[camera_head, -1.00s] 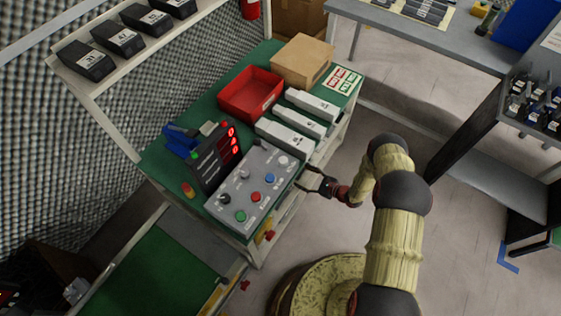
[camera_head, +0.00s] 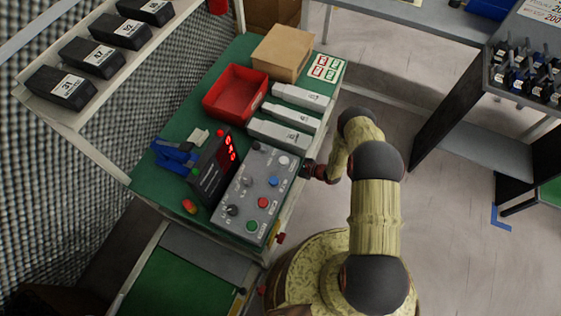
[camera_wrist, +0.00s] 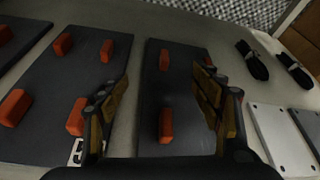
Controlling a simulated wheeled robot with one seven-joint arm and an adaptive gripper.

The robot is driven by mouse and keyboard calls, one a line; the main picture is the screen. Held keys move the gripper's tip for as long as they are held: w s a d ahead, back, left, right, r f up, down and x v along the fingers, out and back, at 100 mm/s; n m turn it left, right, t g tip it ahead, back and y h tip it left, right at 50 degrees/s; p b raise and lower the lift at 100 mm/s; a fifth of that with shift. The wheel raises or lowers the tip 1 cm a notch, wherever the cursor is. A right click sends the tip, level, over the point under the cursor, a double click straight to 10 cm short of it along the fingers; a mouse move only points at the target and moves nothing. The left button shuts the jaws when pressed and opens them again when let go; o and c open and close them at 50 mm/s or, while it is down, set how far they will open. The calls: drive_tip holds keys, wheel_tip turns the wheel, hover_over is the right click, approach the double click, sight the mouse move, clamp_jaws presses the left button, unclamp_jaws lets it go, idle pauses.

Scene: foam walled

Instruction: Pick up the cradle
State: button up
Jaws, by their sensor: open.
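In the wrist view, dark flat plates with orange-red blocks on them look like the cradles. One plate (camera_wrist: 180,95) lies between my fingers, with a wider one (camera_wrist: 65,85) to its left and part of another at the far left edge. My gripper (camera_wrist: 160,90) is open and empty, its two fingers spread on either side of the narrower plate; I cannot tell whether they touch it. In the head view my gripper (camera_head: 306,170) is at the right edge of the green-topped bench (camera_head: 170,205), its fingertips hidden. No cradle shows there.
The bench holds a button panel (camera_head: 252,195), a red bin (camera_head: 236,98), a cardboard box (camera_head: 282,52) and several grey cases (camera_head: 291,116). In the wrist view, light plates (camera_wrist: 281,140) and black strapped items (camera_wrist: 252,60) lie to the right. Open floor (camera_head: 440,225) lies right of my arm.

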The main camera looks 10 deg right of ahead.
drive_tip(key=b+x, duration=0.2)
drive_tip(key=x, duration=0.5)
drive_tip(key=shift+w+a+f, duration=0.1)
drive_tip(key=shift+a, duration=0.05)
drive_tip(key=c, duration=0.3)
drive_tip(key=shift+f, duration=0.1)
drive_tip(key=c, duration=1.3)
